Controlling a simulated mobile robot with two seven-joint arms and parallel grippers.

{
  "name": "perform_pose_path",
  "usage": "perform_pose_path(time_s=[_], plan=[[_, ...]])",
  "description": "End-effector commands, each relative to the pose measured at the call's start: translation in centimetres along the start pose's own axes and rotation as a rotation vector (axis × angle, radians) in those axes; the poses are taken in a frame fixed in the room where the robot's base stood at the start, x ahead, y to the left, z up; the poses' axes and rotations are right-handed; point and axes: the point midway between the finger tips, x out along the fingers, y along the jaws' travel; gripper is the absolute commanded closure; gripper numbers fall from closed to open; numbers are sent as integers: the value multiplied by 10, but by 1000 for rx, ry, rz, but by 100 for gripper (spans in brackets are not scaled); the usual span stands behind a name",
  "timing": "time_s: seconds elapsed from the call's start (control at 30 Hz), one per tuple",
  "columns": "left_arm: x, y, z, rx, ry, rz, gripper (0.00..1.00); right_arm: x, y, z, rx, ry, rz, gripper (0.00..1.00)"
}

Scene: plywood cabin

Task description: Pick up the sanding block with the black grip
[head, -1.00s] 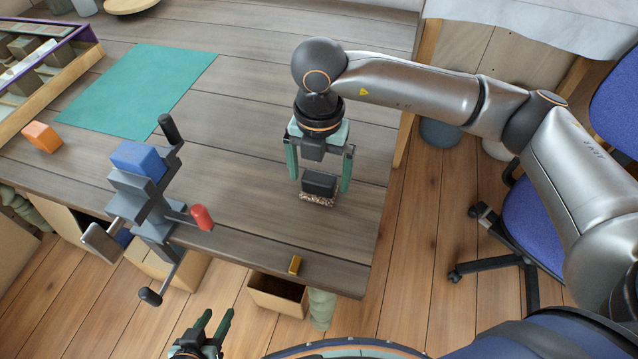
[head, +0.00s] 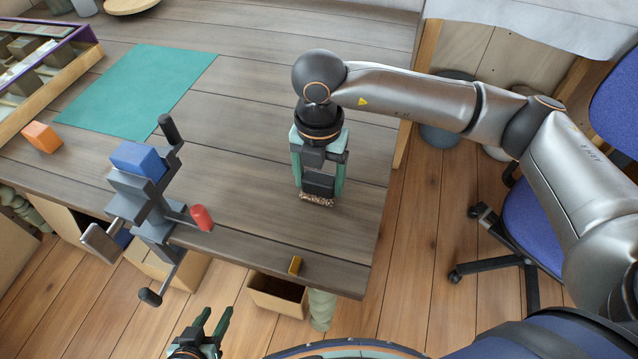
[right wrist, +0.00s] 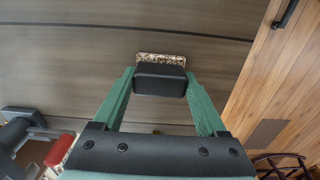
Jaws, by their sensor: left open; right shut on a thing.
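The sanding block (head: 317,200) has a black grip on top and a speckled brown-and-white base. It is on the grey-brown wooden table near its right end. My right gripper (head: 319,190) points down over it and is shut on the black grip, one finger on each side. In the right wrist view the black grip (right wrist: 160,79) sits between the two green fingertips, with the speckled base showing behind it. I cannot tell whether the base still touches the table. My left gripper (head: 217,322) is open and empty, low in front of the table.
A vise holding a blue block (head: 138,158) stands at the table's front edge, left of the right gripper. A red-ended handle (head: 202,217) and a small yellow piece (head: 295,265) are nearby. A green mat (head: 140,90) and orange block (head: 42,137) lie left. The table around the sanding block is clear.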

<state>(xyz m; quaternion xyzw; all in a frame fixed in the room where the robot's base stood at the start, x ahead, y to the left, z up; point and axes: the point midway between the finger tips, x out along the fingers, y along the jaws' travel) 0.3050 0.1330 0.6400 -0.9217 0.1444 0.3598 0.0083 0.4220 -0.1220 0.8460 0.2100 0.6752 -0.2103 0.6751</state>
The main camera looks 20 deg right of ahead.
Motion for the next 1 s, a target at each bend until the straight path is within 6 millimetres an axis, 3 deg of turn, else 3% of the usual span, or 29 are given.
perform_pose_path(time_s=[0.13, 0.57, 0.7, 1.0], plan=[[-1, 0, 3, -1, -6, 0, 55, 0, 0, 0, 0, 0, 1, 84], [-2, 0, 4, -2, -9, 0, 55, -12, 1, 0, -1, -1, 3, 84], [-2, 0, 4, -2, -9, 0, 55, -34, 1, 0, -2, -2, 5, 84], [-3, 0, -5, 1, 3, -1, 55, -97, -2, -58, -10, -3, 5, 84]])
